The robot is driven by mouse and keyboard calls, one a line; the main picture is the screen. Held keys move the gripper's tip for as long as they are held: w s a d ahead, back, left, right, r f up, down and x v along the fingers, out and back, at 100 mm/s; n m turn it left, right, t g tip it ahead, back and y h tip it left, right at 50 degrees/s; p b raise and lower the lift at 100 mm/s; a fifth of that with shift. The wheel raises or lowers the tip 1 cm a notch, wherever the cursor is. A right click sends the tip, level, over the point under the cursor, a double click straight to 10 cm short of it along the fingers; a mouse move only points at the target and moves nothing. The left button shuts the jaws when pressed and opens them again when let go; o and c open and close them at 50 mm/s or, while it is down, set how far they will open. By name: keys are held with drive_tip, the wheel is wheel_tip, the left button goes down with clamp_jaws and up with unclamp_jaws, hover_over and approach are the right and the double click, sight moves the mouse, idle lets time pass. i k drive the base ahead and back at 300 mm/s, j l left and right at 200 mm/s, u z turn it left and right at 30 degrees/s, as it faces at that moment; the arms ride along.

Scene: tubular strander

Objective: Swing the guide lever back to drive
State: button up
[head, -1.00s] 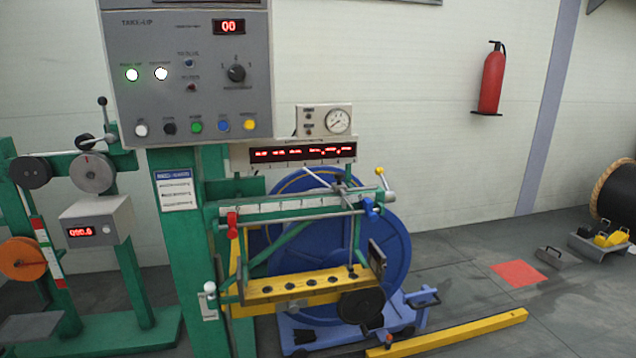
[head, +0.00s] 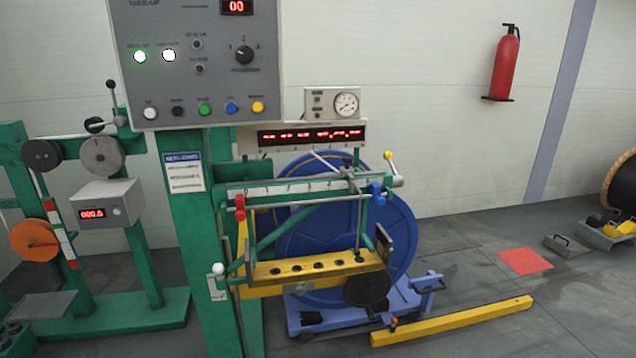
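The traverse guide (head: 290,192) is a pale, marked bar on the green take-up frame, in front of a large blue reel (head: 400,235). A short lever with a yellow knob (head: 388,156) stands almost upright at its right end. A thin pale rod (head: 327,163) slants across the guide near a dark upright rod. A white ball knob (head: 218,268) sits low on the frame's left side. No label shows which of these is the guide lever. My gripper is not in view.
A grey control panel (head: 200,80) stands above the guide, with a gauge box (head: 332,103) to its right. A yellow floor beam (head: 455,321) and the blue reel cradle (head: 305,315) lie low in front. Clear floor extends right toward a red floor patch (head: 524,261).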

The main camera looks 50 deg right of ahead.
sight(398, 180)
drive_tip(key=k+l+z, duration=0.1)
drive_tip(key=l+z, duration=0.25)
drive_tip(key=l, duration=1.05)
drive_tip(key=l+z, duration=0.35)
drive_tip(key=l, duration=1.1)
drive_tip(key=i+j, duration=0.4)
drive_tip(key=j, duration=0.1)
